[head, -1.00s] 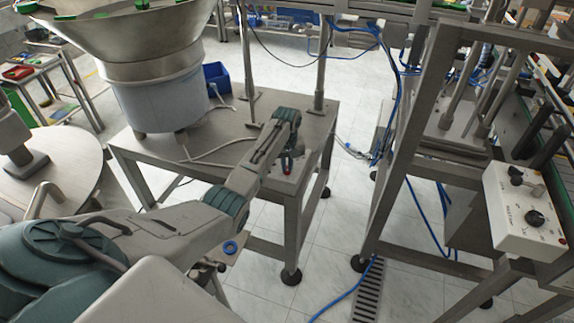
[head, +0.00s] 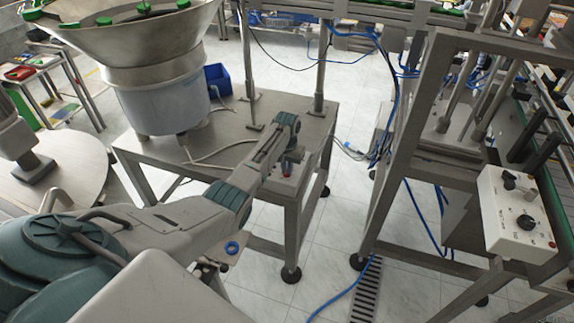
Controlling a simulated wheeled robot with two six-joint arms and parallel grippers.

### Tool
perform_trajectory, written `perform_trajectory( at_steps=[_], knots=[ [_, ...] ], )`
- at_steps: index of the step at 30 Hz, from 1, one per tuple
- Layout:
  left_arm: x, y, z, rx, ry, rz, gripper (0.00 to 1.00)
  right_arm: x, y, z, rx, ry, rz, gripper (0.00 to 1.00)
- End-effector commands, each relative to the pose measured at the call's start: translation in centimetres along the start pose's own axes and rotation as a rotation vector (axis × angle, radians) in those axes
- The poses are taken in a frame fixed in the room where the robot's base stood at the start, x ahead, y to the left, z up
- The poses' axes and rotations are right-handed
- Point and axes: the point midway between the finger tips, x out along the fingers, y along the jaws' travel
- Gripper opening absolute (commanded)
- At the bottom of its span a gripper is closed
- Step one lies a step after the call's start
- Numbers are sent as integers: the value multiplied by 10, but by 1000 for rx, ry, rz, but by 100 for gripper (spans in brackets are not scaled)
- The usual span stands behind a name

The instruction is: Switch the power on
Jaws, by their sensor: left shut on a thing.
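My left arm reaches over the steel table from the lower left. Its gripper (head: 292,157) points down at the table's right end, its fingers small and partly hidden by the wrist. It is shut on the power switch, which is mostly hidden by the fingers. I cannot read the switch's position.
The feeder bowl (head: 155,75) stands on the left of the steel table (head: 225,128), with a blue bin (head: 217,78) behind. A white control box (head: 516,212) with black knobs is on the machine frame at right. Tiled floor lies between table and frame.

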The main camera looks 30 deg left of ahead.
Motion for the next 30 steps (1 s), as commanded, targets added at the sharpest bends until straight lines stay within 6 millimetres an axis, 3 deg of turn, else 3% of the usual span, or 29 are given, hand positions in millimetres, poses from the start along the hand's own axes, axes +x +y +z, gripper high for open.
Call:
perform_trajectory(
  at_steps=[15, 30],
  knots=[
    [-2, 0, -1, 407, 4, -1, 0, -17, 3, -2, -1, -1, 1, 0],
    [-2, 0, -2, 534, 5, -1, 0, -19, 3, -2, 0, -1, 1, 0]
  ],
)
